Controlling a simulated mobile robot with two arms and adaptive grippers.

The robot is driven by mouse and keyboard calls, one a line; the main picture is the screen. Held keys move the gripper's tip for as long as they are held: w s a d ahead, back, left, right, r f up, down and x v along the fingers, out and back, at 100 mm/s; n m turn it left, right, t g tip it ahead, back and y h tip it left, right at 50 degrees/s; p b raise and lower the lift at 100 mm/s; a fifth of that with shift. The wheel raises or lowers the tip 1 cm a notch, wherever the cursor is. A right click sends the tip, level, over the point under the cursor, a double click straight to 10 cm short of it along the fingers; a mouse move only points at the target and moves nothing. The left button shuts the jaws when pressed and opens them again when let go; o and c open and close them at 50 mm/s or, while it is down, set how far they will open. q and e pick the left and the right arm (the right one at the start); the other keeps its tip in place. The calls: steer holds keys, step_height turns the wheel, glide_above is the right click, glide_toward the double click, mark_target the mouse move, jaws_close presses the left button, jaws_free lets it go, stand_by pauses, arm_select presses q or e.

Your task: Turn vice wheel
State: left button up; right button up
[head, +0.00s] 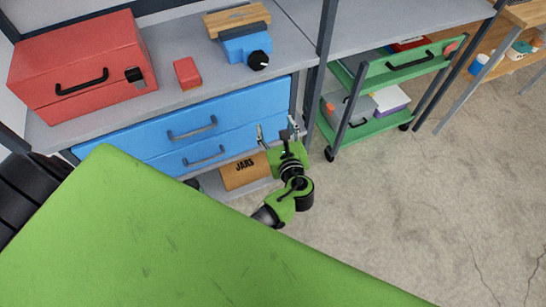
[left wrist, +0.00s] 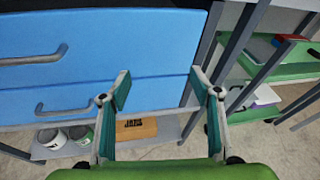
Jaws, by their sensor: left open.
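A blue vice (head: 243,47) stands on the grey workbench top in the head view. Its black round wheel (head: 258,60) is on the front face and carries a small pale mark. My left gripper (head: 278,132) is open and empty, lower than the bench top and in front of the blue drawers, well below the wheel. The left wrist view shows the two fingers of this gripper (left wrist: 161,90) spread apart, with drawers beyond them and no vice in sight. My right gripper is in neither view.
Blue drawers (head: 155,138) with grey handles fill the bench front. A red toolbox (head: 75,65) and a small red block (head: 187,73) lie left of the vice. A cardboard jars box (head: 240,172) is underneath. A green cart (head: 375,125) stands right; the floor (head: 430,210) beyond is clear.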

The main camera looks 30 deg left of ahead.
arm_select(q)
steer(key=s+f+n+g+h, duration=0.1)
steer(key=s+f+h, duration=0.1)
steer(key=f, duration=0.9)
steer(key=shift+s+d+f+n+g, duration=0.3)
steer(key=shift+s+f+n+g, duration=0.1)
steer(key=shift+s, duration=0.25)
